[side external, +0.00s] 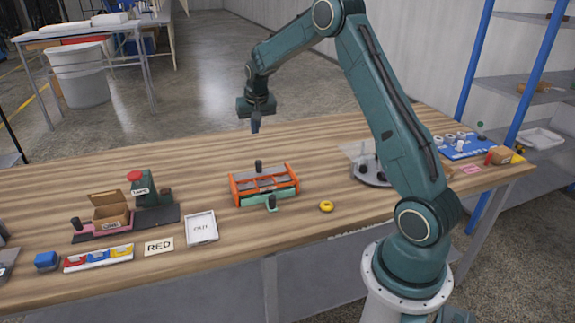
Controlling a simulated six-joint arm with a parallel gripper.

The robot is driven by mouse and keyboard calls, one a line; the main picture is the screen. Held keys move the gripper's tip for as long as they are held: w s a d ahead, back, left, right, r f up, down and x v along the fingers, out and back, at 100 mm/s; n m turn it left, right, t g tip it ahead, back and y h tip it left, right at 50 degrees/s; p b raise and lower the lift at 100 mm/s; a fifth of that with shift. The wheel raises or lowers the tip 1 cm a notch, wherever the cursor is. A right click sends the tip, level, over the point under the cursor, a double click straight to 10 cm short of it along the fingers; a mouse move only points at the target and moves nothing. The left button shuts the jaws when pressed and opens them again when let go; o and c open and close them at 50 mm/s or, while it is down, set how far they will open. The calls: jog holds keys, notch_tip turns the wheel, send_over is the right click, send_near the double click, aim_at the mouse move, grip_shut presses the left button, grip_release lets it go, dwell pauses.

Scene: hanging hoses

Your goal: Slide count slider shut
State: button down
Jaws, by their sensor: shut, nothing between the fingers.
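An orange-framed device (264,186) with a green lower part stands on the middle of the table and looks like the count slider. Grey panels show across its top. One dark knob (259,167) stands at its back edge and another (271,203) at its front, on the green part. How far any sliding part is open is too small to tell. My gripper (255,126) is shut and empty, pointing down. In the picture it is above the back knob, clear of the device.
A yellow ring (326,207) lies to the right of the device. A grey round stand (371,172) and blue board (465,147) are right.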

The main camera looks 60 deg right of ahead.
aim_at(260, 165)
notch_tip(260, 165, down, 9)
jog(key=shift+s+a+f, duration=0.15)
jog(key=shift+s+a, duration=0.1)
jog(key=shift+a, duration=0.05)
dwell(1.1)
jog(key=shift+s+a, duration=0.1)
dwell(0.3)
jog(key=shift+s+a, duration=1.25)
jog(key=shift+s, duration=0.05)
jog(key=shift+f, duration=0.15)
